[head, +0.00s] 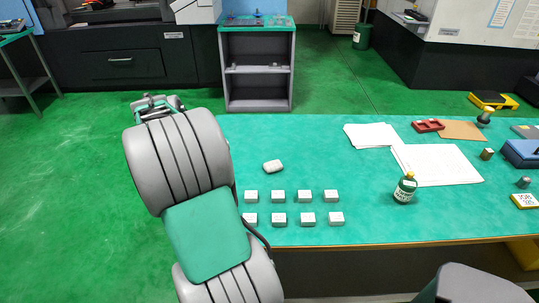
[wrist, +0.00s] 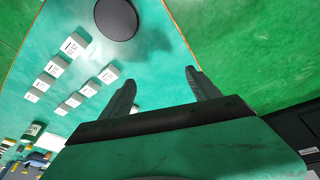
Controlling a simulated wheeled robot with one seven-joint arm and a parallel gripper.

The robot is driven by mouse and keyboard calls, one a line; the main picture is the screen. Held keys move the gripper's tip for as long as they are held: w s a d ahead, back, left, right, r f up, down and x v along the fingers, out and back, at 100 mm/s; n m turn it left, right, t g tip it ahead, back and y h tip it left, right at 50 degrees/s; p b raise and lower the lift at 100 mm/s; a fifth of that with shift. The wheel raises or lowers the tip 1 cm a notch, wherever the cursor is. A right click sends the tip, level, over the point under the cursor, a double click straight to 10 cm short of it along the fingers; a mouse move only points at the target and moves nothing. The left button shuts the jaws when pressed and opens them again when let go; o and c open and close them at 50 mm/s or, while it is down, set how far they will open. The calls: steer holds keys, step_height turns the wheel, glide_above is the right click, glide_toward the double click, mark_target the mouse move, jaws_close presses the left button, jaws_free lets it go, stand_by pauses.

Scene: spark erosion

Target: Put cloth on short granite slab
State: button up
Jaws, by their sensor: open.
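A small pale, rounded lump (head: 273,166), which may be the folded cloth, lies on the green bench top behind the rows of white blocks. It shows in part beside a finger in the wrist view (wrist: 134,109). My gripper (head: 157,101) is above the left end of the bench, left of the lump and apart from it. In the wrist view its two fingers are spread and nothing is between them (wrist: 160,77). I cannot make out a granite slab for certain. My arm hides the bench's left end in the head view.
Two rows of white labelled blocks (head: 278,196) stand on the bench (head: 330,165). A black disc (wrist: 116,18) lies near their end. A green bottle (head: 405,188), papers (head: 440,165) and a red block (head: 428,126) are to the right. The bench middle is clear.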

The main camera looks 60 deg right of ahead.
steer(key=s+d+m+g+p, duration=0.1)
steer(key=s+d+m, duration=0.3)
steer(key=d, duration=0.6)
steer(key=m+g+p, duration=0.1)
steer(key=m+p, duration=0.1)
steer(key=m, duration=0.2)
glide_toward(271, 164)
steer(key=shift+m, duration=0.5)
steer(key=p+x, duration=0.1)
steer(key=x, duration=0.7)
steer(key=shift+s, duration=0.15)
steer(key=shift+d+f, duration=0.1)
steer(key=shift+f, duration=0.3)
steer(key=shift+c, duration=0.4)
steer(key=shift+r, duration=0.1)
jaws_close()
